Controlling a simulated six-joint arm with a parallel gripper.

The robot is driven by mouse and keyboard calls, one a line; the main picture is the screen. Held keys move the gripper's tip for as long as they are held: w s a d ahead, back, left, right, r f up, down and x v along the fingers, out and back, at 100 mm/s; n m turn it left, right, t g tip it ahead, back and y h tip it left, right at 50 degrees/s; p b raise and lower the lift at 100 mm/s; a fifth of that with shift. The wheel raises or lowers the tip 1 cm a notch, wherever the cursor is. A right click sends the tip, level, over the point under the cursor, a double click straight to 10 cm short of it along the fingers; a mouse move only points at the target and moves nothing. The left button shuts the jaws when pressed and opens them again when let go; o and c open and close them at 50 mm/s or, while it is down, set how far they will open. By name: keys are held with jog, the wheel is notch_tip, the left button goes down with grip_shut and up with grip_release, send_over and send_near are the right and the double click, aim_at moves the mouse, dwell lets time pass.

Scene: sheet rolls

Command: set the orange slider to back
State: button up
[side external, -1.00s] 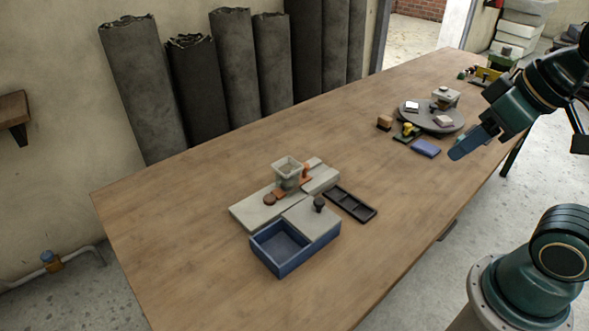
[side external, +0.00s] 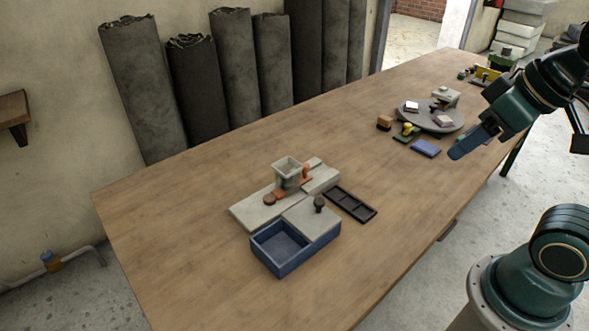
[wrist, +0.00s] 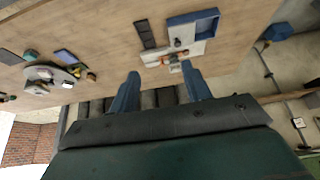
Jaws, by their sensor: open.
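The orange slider (side external: 306,173) stands upright on a pale grey block assembly (side external: 255,212) on the table. It is beside a grey square cup (side external: 288,170), and a flat orange-brown piece and a brown round knob (side external: 269,199) lie in front of the cup. In the wrist view the assembly (wrist: 185,48) is small and far off, with orange parts (wrist: 168,59) on it. My gripper (side external: 470,142) is open and empty, high at the right, well away from the slider. Its two blue fingers (wrist: 160,90) are spread apart in the wrist view.
A blue open box (side external: 282,250) and a black knob (side external: 319,204) adjoin the assembly. A dark compartment tray (side external: 350,204) lies to its right. A round grey turntable (side external: 432,117) with small items and a blue block (side external: 426,148) stand farther back. The table's left end is clear.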

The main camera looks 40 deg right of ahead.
dwell(0.4)
jog(key=w+r+n+g, duration=0.1)
jog(key=w+r+n, duration=0.25)
jog(key=w, duration=0.75)
jog(key=n+g, duration=0.5)
jog(key=n, duration=0.5)
send_over(305, 165)
notch_tip(305, 165, down, 19)
jog(key=shift+r, duration=0.2)
jog(key=shift+f, duration=0.1)
notch_tip(305, 165, down, 14)
jog(key=shift+r, duration=0.2)
